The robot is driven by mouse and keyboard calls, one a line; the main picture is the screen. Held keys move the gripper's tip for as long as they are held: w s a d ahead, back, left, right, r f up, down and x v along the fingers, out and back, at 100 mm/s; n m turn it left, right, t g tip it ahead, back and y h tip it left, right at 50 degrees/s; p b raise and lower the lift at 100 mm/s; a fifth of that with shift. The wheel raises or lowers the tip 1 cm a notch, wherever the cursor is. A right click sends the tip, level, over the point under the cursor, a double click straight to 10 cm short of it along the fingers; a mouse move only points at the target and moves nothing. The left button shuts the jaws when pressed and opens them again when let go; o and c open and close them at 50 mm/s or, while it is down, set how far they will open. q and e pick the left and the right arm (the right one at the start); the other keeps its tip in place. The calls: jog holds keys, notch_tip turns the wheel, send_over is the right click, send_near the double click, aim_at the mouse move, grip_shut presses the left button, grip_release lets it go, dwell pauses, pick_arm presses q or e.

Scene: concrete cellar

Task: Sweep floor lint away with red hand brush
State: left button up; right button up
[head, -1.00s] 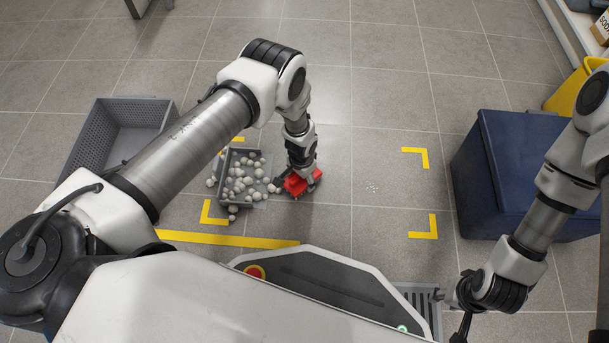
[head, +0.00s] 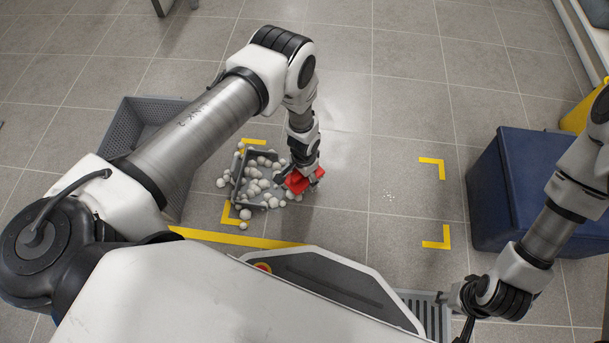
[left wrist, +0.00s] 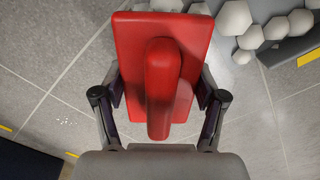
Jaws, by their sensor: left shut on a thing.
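My left gripper (head: 303,176) is shut on the red hand brush (head: 298,184), just right of a small grey tray (head: 234,194). In the left wrist view the brush (left wrist: 162,75) sits between both fingers, its red handle towards the camera. Its bristles are hidden. Pale lint balls (head: 262,170) fill much of the tray, and several lie on the floor around it; some (left wrist: 250,38) show beside the brush in the left wrist view. A patch of tiny white specks (head: 389,196) lies on the floor further right. My right gripper (head: 457,300) is low at the right, its fingers unclear.
Yellow corner marks (head: 437,240) and a yellow strip (head: 235,238) are on the tiled floor. A grey perforated crate (head: 150,108) stands at left, partly behind my left arm. A dark blue box (head: 510,180) stands at right. The floor between brush and box is mostly clear.

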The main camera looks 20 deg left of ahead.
pick_arm(q)
jog(key=shift+r+p, duration=1.35)
jog(key=shift+r, duration=0.65)
